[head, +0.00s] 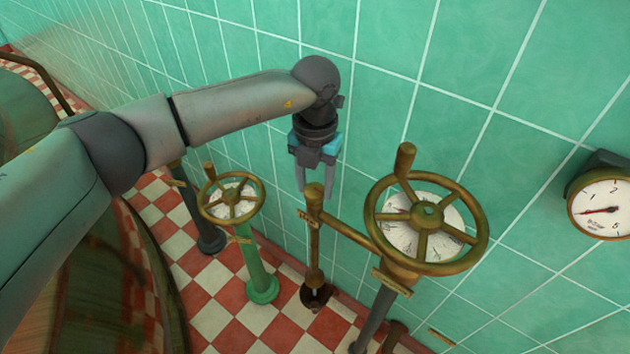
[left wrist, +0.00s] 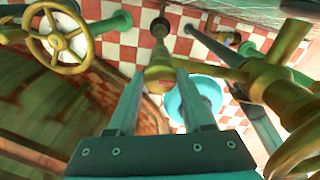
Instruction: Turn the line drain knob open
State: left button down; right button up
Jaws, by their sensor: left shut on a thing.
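The line drain knob appears to be the upright brass piece (head: 314,196) on top of a thin brown pipe by the tiled wall, with a small tag just below it. My left gripper (head: 315,188) reaches down over it from above, its two grey fingers on either side of its top. In the left wrist view, my left gripper (left wrist: 160,90) has the brass knob (left wrist: 158,72) between its fingers, shut on it. The tag's lettering is too small to read. My right gripper does not show.
A large brass handwheel (head: 426,212) over a dial stands close on the right. A smaller handwheel (head: 230,198) on a green post stands left. A wall gauge (head: 602,209) is at far right. The green tiled wall (head: 480,60) is close behind.

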aim_at(315, 188)
pick_arm(q)
jog(key=shift+c, duration=1.5)
grip_release()
jog(key=shift+r, duration=0.55)
notch_tip(315, 188, up, 7)
jog(key=shift+f+p, duration=0.2)
jog(key=shift+p, duration=0.8)
notch_tip(315, 188, up, 8)
jog(key=p, duration=0.1)
jog(key=shift+f, duration=0.2)
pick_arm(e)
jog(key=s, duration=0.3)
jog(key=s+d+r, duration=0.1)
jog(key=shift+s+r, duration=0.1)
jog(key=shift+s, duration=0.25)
